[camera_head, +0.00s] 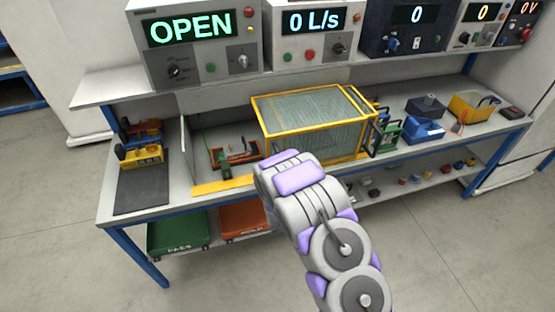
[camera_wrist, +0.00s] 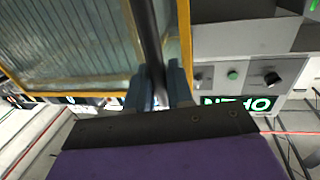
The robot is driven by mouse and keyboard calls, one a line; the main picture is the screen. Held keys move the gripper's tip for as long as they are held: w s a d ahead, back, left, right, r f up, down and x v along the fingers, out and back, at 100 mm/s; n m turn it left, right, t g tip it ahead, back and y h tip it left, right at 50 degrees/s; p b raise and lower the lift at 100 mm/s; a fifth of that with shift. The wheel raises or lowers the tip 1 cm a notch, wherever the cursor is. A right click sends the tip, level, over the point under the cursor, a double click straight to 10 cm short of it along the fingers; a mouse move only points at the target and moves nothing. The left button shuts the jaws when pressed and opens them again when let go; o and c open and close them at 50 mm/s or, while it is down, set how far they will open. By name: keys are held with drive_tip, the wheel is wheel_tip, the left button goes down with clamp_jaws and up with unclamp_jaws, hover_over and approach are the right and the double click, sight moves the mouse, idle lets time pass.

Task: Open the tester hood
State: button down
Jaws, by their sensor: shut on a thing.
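The tester hood (camera_head: 312,118), a yellow-framed box with clear ribbed panels, stands on the bench right of an uncovered bay (camera_head: 205,150). A yellow strip (camera_head: 222,186) runs along the bay's front edge. In the wrist view the hood's panel (camera_wrist: 75,40) fills the upper left. My gripper (camera_wrist: 159,88) is shut on a dark bar (camera_wrist: 145,30) that runs beside the yellow frame and looks like the hood handle. In the head view my arm hides the fingers and the grip. The display above the bay (camera_head: 192,29) reads OPEN in green.
An orange and green fixture (camera_head: 236,156) sits in the bay. Yellow tools (camera_head: 140,155) lie on a dark mat at the left. A green clamp (camera_head: 386,132) and a blue bin (camera_head: 425,130) stand right of the hood. An instrument shelf (camera_head: 105,89) overhangs the bench.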

drive_tip(key=shift+a+f, duration=0.1)
drive_tip(key=shift+a, duration=0.05)
drive_tip(key=c, duration=1.3)
unclamp_jaws()
drive_tip(key=shift+d, duration=0.3)
drive_tip(key=shift+o, duration=0.6)
drive_tip(key=shift+w+d, duration=0.15)
drive_tip(key=shift+d, duration=0.25)
drive_tip(key=shift+a, duration=0.2)
drive_tip(key=s+p, duration=0.6)
drive_tip(key=s, duration=1.1)
drive_tip(key=shift+s+d, duration=0.2)
drive_tip(key=shift+d, duration=0.1)
